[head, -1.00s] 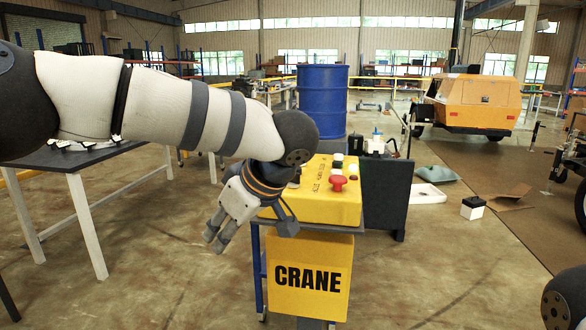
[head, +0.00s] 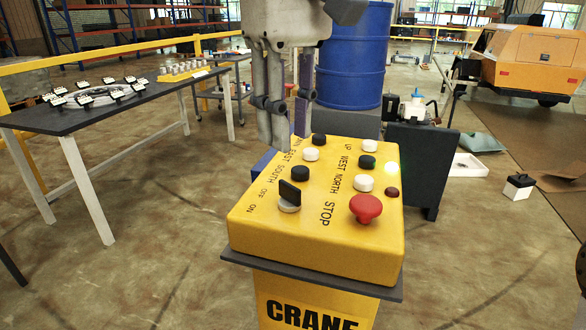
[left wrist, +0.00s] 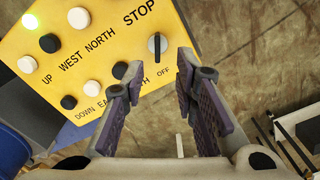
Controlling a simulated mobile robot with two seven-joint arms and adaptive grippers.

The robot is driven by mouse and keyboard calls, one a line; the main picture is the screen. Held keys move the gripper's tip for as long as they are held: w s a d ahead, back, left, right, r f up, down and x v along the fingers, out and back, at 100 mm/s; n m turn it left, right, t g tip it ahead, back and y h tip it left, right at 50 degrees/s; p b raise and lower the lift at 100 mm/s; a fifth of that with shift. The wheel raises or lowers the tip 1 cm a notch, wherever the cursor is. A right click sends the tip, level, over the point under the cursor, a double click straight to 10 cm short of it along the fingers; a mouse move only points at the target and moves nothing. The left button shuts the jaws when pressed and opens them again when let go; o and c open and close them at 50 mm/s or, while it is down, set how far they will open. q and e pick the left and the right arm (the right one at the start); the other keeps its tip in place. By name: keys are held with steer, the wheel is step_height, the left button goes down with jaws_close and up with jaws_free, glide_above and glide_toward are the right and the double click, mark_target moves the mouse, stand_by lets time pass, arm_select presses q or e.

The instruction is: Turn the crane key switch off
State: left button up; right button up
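The yellow crane control box (head: 310,245) stands on a dark-topped pedestal marked CRANE. Its key switch (head: 289,196) is a black handle on a pale round base at the near left, beside the OFF and ON labels. It also shows in the left wrist view (left wrist: 157,46), its handle roughly upright in the picture, near OFF. My left gripper (head: 286,138) points down at the box's far left edge, beyond the key switch. In the left wrist view (left wrist: 160,90) its fingers are apart and empty, with the switch ahead of the gap. My right gripper is not in view.
The red STOP button (head: 366,209), a dark red button and several black and white buttons share the panel with the switch. A greenish-white light (head: 392,168) glows there. A blue barrel (head: 352,60) stands behind. A long table (head: 65,122) is at left.

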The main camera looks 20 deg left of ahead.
mark_target(290, 184)
arm_select(q)
steer(key=f, duration=0.8)
steer(key=shift+w+f, duration=0.2)
jaws_close()
